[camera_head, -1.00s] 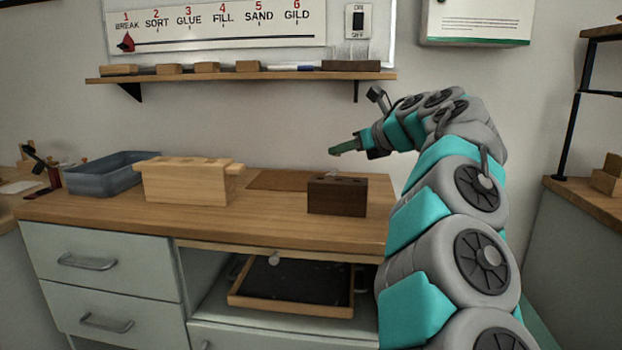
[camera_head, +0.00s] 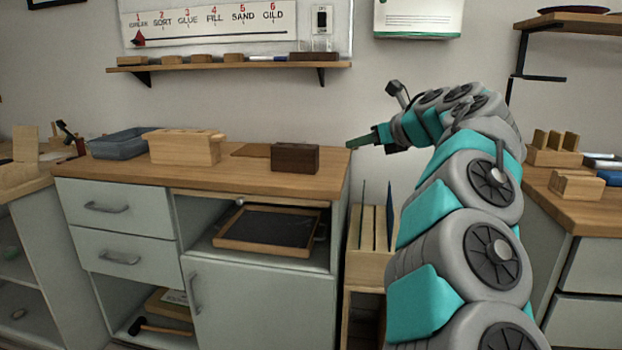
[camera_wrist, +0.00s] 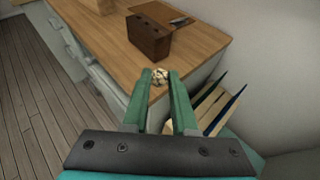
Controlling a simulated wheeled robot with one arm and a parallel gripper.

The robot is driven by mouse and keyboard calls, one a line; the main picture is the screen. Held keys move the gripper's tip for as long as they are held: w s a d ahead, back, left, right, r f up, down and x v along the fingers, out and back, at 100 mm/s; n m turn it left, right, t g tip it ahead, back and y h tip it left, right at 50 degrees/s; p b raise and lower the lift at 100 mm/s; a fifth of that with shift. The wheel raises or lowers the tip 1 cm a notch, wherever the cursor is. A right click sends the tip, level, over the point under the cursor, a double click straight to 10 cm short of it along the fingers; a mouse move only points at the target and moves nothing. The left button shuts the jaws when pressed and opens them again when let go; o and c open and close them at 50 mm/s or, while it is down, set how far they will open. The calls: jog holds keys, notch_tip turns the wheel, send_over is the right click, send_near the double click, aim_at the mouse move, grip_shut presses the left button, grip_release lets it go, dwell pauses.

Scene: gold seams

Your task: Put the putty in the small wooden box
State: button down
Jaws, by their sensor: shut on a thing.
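My gripper (camera_head: 356,142) is held out to the right of the long counter in the head view. In the wrist view its green fingers (camera_wrist: 160,85) are shut on a small, pale, lumpy piece, apparently the putty (camera_wrist: 160,75), at the fingertips. The putty cannot be made out in the head view. A small dark brown wooden box or block (camera_head: 295,158) stands on the counter, left of my gripper; it also shows in the wrist view (camera_wrist: 148,38), with openings in its top. I cannot tell whether this is the task's box.
A light wooden block (camera_head: 185,147) and a blue-grey tub (camera_head: 118,143) stand on the counter (camera_head: 225,177). A black-bottomed tray (camera_head: 268,228) sits in the open bay below. A slotted wooden rack (camera_head: 370,265) stands right of the counter. Another worktop (camera_head: 572,205) holds small wooden holders.

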jog(key=shift+a+f, duration=0.1)
jog(key=shift+f, duration=0.5)
jog(key=s+d+f+m+t+h, duration=0.1)
jog(key=d+f+m+h, duration=0.1)
jog(key=f, duration=1.7)
jog(key=d+f+m+t+h, duration=0.1)
jog(key=f+m+h, duration=0.3)
jog(key=f, duration=1.6)
jog(key=shift+s+d+f+m+h, duration=0.25)
jog(key=shift+s+d+m+h, duration=0.1)
jog(key=shift+d+h, duration=0.2)
jog(key=shift+a, duration=0.1)
